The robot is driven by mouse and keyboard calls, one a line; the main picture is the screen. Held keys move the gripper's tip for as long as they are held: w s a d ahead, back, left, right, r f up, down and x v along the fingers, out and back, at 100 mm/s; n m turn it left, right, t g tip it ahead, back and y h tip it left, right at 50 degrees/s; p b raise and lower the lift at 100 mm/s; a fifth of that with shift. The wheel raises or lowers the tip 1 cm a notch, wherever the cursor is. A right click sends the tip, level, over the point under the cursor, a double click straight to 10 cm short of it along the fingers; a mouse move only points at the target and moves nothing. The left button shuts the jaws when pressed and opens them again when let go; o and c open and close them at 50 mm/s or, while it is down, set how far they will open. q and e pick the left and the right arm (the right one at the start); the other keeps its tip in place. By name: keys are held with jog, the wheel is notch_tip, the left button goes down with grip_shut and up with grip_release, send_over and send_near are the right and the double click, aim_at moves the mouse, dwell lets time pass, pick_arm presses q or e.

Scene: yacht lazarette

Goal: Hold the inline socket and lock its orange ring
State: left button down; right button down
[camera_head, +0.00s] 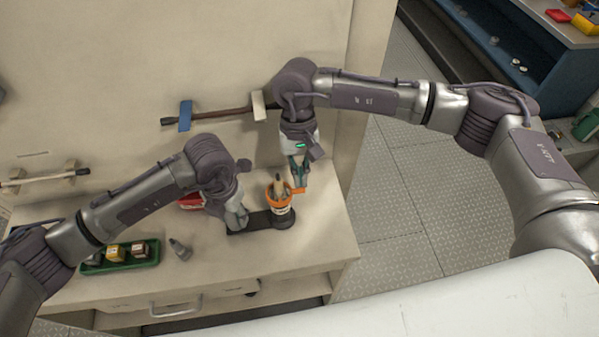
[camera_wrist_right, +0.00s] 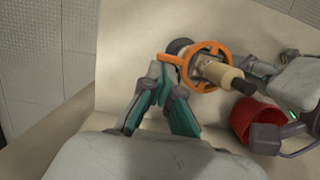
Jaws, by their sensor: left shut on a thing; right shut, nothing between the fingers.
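The inline socket (camera_head: 283,212) stands upright on a dark base bar (camera_head: 256,221) on the bench; it also shows in the right wrist view (camera_wrist_right: 222,74). Its orange ring (camera_head: 271,199) sits around the pale body, with a tab (camera_wrist_right: 170,59) sticking out towards my right gripper. My left gripper (camera_head: 243,217) is shut on the socket from the left; its fingertips are partly hidden. My right gripper (camera_head: 299,183) is shut and empty, pointing down beside the ring. In the right wrist view its tips (camera_wrist_right: 161,72) are close to the tab; I cannot tell whether they touch.
A red container (camera_wrist_right: 255,118) lies behind my left gripper. A green tray (camera_head: 122,262) with small boxes and a grey cone-shaped piece (camera_head: 180,250) are at the left. A wall bar (camera_head: 210,117) is behind. The bench front right is clear.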

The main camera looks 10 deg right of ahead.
jog(key=shift+s+m, duration=0.1)
jog(key=shift+m, duration=0.2)
jog(key=m, duration=0.1)
jog(key=s+m, duration=0.1)
jog(key=m, duration=0.1)
jog(key=shift+s+d+y, duration=0.2)
jog(key=shift+s+y, duration=0.05)
jog(key=shift+y, duration=0.15)
jog(key=m, duration=0.1)
jog(key=s+m, duration=0.1)
jog(key=m, duration=0.1)
jog(key=shift+s+t+y, duration=0.25)
jog(key=shift+t+y, duration=0.05)
jog(key=shift+y, duration=0.1)
jog(key=shift+w+a, duration=0.15)
jog(key=shift+w+a, duration=0.3)
jog(key=shift+w, duration=0.3)
jog(key=v, duration=1)
jog(key=shift+s, duration=0.1)
